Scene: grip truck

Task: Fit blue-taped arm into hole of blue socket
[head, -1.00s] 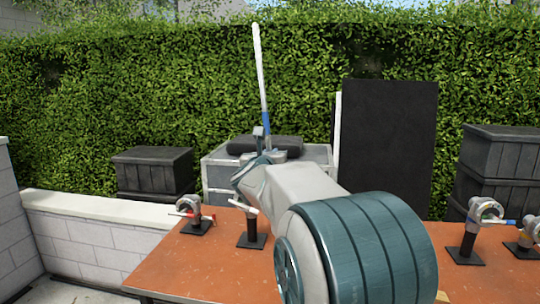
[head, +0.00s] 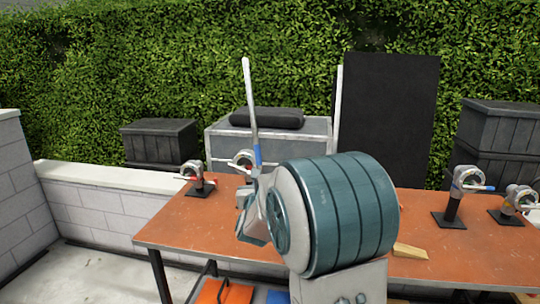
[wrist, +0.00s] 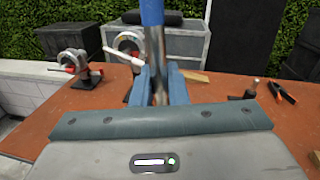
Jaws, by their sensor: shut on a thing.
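The blue-taped arm is a long white pole (head: 251,100) with a blue band (head: 258,155) near its lower end, standing nearly upright. In the wrist view its blue tape (wrist: 152,12) is above a bare metal end. My gripper (wrist: 158,88) is shut on that metal end, its two blue-grey fingers on either side. In the head view my own arm hides most of the gripper. The socket with blue on its handle (head: 465,182) stands on a black post at the table's right side, well apart from my gripper. Its hole is not clear at this size.
The orange table (head: 185,232) also carries a red-marked socket (head: 192,170), a white-handled socket (head: 241,160) and a yellow-marked socket (head: 521,199). A wooden piece (head: 409,250) lies near mid-table. An orange-handled clamp (wrist: 285,92) shows in the wrist view. A grey case (head: 220,140) stands behind.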

